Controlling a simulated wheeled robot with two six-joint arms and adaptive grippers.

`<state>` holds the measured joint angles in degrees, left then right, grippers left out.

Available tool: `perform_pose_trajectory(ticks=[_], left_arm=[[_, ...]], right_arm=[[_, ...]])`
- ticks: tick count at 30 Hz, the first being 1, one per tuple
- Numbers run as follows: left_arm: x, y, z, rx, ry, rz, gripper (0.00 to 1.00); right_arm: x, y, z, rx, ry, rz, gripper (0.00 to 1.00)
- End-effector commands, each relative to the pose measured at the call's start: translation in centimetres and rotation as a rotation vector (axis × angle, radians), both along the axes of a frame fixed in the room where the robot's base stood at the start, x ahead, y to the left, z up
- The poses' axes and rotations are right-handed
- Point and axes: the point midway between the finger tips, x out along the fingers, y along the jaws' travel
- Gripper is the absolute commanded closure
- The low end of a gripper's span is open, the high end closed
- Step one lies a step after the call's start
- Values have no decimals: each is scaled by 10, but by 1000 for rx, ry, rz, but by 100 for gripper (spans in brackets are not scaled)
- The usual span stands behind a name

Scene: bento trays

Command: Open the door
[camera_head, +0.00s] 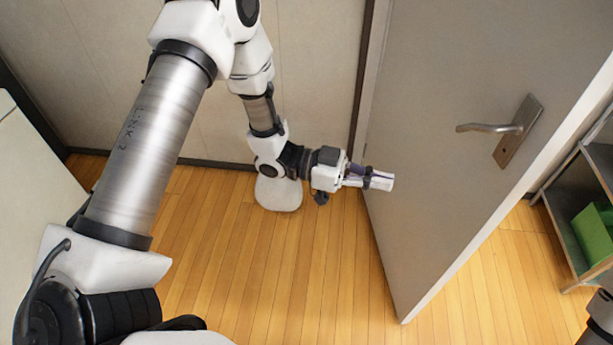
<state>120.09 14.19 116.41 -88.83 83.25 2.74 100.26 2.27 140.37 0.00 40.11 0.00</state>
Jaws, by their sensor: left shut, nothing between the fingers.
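The grey door (440,130) stands ajar, its free edge towards the right and a gap with floor and shelf showing past it. A metal lever handle (492,127) on a rectangular plate sits on the door's near face, with the lever pointing left. My left gripper (385,181) is shut and empty. It shows in front of the lower left part of the door, left of and below the handle. I cannot tell whether it touches the door. My right gripper is out of view; only a part of my body shows at the lower right corner.
A metal shelf (567,215) with a green bin (593,233) stands past the door's free edge. A pale wall (310,60) and dark door frame (361,80) are behind my left arm. The wooden floor (300,260) in front of the door is clear.

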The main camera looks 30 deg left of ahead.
Motion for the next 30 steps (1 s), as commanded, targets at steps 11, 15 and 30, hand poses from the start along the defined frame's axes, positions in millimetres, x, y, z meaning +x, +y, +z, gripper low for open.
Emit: perform_pose_trajectory(ticks=[11,15,30], left_arm=[[-38,65,1,-4,-1,6,100],[-49,80,1,-3,-2,3,100],[-52,85,-3,15,-1,4,100]], right_arm=[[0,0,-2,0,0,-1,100],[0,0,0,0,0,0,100],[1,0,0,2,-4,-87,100]])
